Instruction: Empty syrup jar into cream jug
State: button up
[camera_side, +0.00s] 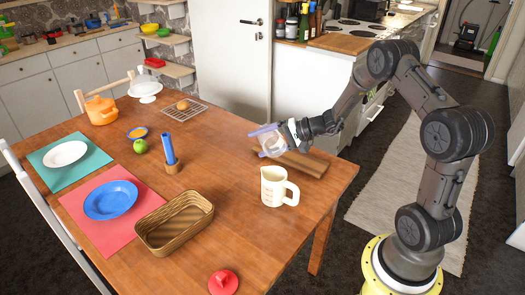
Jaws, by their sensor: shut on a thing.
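The cream jug (275,189) stands upright on the wooden table near its right edge, with its handle to the right. My gripper (270,142) is shut on a clear jar (272,143), which I take to be the syrup jar. The jar is held above the table, behind the jug and slightly to its left in the picture. It looks tipped well over on its side, its far end pointing left. The gripper's fingers partly cover it, and its contents are too small to tell. The jar and the jug look apart.
A wooden board (306,165) lies under and right of the jar. Table space left of the jug is clear.

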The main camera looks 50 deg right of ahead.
aim_at(270, 149)
jog(key=shift+r, duration=0.85)
notch_tip(270, 149, down, 5)
jog(key=shift+r, duration=0.1)
jog(key=shift+r+m+g+y, duration=0.15)
jog(key=shift+m+g+y, duration=0.15)
jog(key=shift+m+g, duration=0.35)
jog(key=shift+r+m+g, duration=0.15)
jog(key=shift+m+g, duration=0.1)
jog(key=shift+m, duration=0.1)
jog(key=shift+r+m+y, duration=0.15)
jog(key=shift+m+y, duration=0.25)
